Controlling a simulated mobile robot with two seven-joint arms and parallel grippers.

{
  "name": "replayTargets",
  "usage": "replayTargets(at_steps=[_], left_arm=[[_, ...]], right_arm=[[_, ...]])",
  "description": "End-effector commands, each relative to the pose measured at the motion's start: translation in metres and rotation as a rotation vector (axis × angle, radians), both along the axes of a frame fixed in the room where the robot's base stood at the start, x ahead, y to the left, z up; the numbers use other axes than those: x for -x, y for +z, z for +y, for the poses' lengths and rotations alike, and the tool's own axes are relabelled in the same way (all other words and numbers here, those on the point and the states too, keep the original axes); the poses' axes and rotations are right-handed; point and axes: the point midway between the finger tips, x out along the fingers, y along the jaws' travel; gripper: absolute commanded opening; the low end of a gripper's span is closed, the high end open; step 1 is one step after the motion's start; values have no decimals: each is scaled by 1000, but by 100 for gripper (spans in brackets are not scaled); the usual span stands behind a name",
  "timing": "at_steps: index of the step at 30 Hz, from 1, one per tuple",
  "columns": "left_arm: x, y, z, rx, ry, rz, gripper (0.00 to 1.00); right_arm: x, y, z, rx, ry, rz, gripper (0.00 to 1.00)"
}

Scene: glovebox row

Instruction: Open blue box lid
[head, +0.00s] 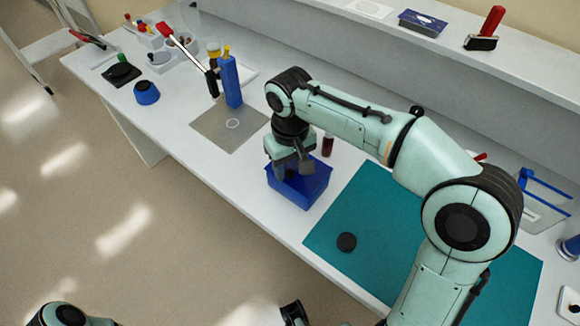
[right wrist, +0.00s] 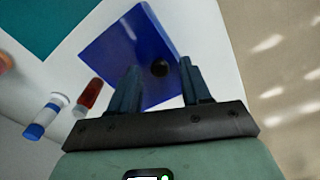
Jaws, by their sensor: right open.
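The blue box (head: 312,186) stands on the white bench at the left edge of the teal mat. My right gripper (head: 296,170) is over it, pointing down, and hides part of its top. In the right wrist view, the blue lid (right wrist: 118,50) shows as a flat face with a round black knob (right wrist: 160,69). My right gripper (right wrist: 163,82) is open, its two fingers apart on either side of the knob in the picture. I cannot tell whether they are level with the knob; it is not gripped.
A red vial (head: 327,146) stands close behind the box; the right wrist view also shows a blue-capped vial (right wrist: 46,115). A black disc (head: 346,242) lies on the teal mat (head: 375,215). A blue stand (head: 231,84) rises from a grey plate (head: 212,128) to the left.

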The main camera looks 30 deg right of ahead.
Motion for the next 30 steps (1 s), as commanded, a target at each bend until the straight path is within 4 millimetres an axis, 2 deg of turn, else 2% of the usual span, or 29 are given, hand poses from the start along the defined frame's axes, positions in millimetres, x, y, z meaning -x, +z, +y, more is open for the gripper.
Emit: replayTargets(at_steps=[10,14,15,23,30], left_arm=[[-1,0,0,0,0,-2,87],[-1,0,0,0,1,-2,87],[-1,0,0,-1,1,-2,87],[0,2,0,0,0,0,87],[0,20,0,2,-3,10,87]], right_arm=[[0,-4,0,0,0,1,48],[0,-4,0,0,0,1,6],[0,-4,0,0,0,1,0],[0,-2,-1,-9,-2,5,0],[-1,9,-10,-87,-5,36,0]])
